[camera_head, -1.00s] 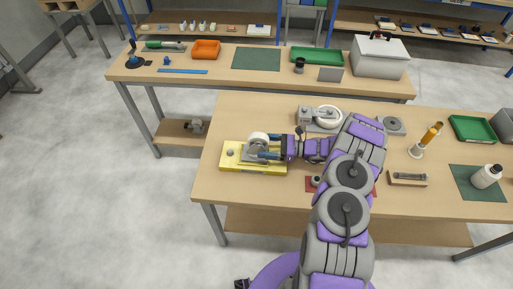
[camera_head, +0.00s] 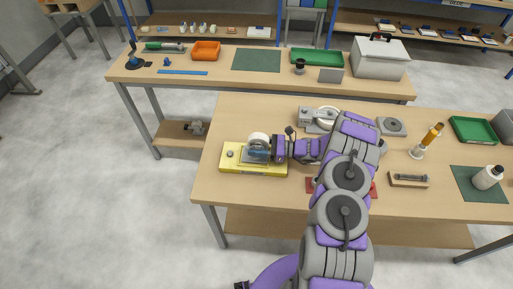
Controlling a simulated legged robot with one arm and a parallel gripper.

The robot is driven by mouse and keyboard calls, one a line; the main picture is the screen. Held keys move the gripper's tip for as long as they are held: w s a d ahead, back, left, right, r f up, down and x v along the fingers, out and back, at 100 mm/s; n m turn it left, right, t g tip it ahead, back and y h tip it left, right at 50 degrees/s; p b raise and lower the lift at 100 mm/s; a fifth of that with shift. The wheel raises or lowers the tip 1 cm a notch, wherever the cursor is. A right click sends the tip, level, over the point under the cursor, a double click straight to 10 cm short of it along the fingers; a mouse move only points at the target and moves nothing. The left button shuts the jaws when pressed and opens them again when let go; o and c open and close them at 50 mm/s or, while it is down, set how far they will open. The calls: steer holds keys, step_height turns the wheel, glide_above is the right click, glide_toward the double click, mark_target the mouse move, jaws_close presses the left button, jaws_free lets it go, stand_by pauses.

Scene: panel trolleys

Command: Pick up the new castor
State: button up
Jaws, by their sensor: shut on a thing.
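A castor with a white wheel (camera_head: 258,140) and a grey metal bracket stands on a yellow block (camera_head: 236,166) at the left of the near workbench. My gripper (camera_head: 260,152) reaches it from the right and is shut on the castor at its bracket. The fingers hide part of the bracket, and I cannot tell whether the castor is clear of the block. A second white-wheeled castor (camera_head: 328,116) on a grey plate lies behind my arm, partly hidden by it.
A red mat is mostly hidden under my arm. The left front bench top is clear.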

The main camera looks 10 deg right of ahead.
jaws_close()
steer(key=shift+d+r, duration=0.1)
steer(key=shift+r, duration=0.3)
step_height(320, 180, up, 3)
steer(key=shift+s+d+r+p, duration=0.1)
steer(key=shift+p, duration=0.55)
steer(key=s+r+p, duration=0.1)
steer(key=s+p, duration=0.1)
steer(key=s, duration=1.4)
step_height(320, 180, up, 16)
steer(key=m+t+h, duration=0.3)
steer(key=m+t, duration=0.1)
steer(key=t, duration=0.1)
glide_above(249, 139)
steer(key=d, duration=0.3)
steer(key=shift+d, duration=0.15)
